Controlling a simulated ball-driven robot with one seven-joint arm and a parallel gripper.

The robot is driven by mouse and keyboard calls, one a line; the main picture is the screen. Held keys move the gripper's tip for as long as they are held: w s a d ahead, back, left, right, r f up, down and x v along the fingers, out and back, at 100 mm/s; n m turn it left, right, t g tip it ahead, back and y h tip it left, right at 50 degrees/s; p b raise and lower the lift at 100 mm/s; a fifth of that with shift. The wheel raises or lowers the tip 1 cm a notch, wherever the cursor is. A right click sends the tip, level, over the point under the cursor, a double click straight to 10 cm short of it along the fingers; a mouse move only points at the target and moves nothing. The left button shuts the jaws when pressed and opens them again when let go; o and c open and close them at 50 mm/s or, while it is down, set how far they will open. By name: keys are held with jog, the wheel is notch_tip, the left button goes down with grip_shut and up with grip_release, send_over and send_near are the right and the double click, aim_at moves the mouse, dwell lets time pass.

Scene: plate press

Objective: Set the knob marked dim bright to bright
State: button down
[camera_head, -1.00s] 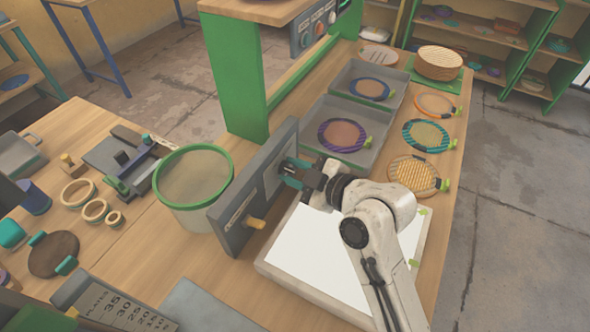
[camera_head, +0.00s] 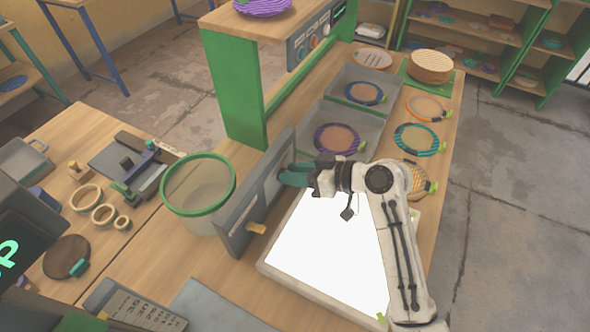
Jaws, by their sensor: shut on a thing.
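The grey upright control panel (camera_head: 232,236) stands along the left side of the light box (camera_head: 330,256), whose white top glows brightly. My gripper (camera_head: 292,175) is at the far half of the panel's face, its teal fingers pointing left against it. The fingers are shut on the knob there, which they hide. The knob's dim and bright marks cannot be read.
A green-rimmed round bin (camera_head: 197,207) stands just left of the panel. Grey trays (camera_head: 352,122) with round meshed plates lie beyond, and several more plates lie along the right edge. A green-legged shelf (camera_head: 232,92) rises behind the panel.

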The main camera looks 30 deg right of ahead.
jog(key=m, duration=0.1)
jog(key=m+y, duration=0.1)
jog(key=g, duration=0.1)
jog(key=shift+w+d+f+m+y+p, duration=0.15)
jog(key=shift+w+d+m+y+p, duration=0.1)
jog(key=shift+m+y+p, duration=0.15)
jog(key=shift+a, duration=0.1)
dwell(0.4)
jog(key=c, duration=1.2)
grip_release()
jog(key=shift+a+f, duration=0.1)
jog(key=shift+o, duration=0.3)
jog(key=shift+a, duration=0.15)
jog(key=shift+d, duration=0.35)
jog(key=b+v, duration=0.2)
jog(key=v, duration=0.8)
jog(key=shift+s+d, duration=0.2)
jog(key=shift+s, duration=0.05)
